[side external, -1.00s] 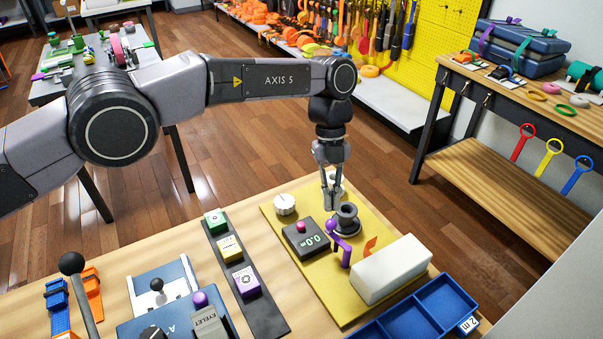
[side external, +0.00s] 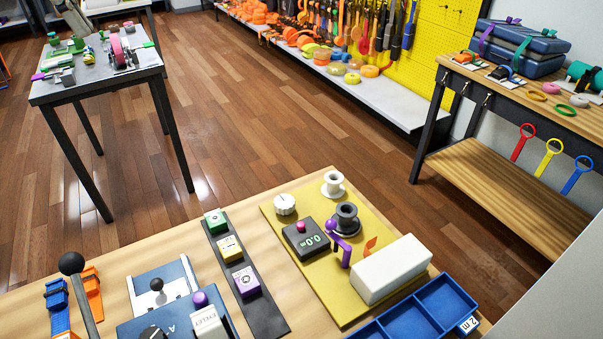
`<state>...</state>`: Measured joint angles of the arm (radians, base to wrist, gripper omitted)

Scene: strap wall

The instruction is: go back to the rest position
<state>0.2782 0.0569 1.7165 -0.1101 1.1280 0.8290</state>
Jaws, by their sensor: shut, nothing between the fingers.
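My gripper and arm do not show anywhere in the side external view. The wooden workbench (side external: 193,243) stands clear of them. On it a yellow board (side external: 318,291) carries a white spool (side external: 333,184), a dark grey spool (side external: 346,219), a white knob (side external: 285,204), a dark box with a display (side external: 305,239) and a white block (side external: 391,268). A purple lever (side external: 341,243) stands beside the dark grey spool.
A dark strip (side external: 262,312) holds green, yellow and purple buttons. A blue panel (side external: 166,318) and a black-knobbed lever (side external: 72,264) stand at the front left. A blue tray (side external: 418,315) lies front right. A grey table (side external: 95,84) and wooden shelf bench (side external: 497,190) stand behind.

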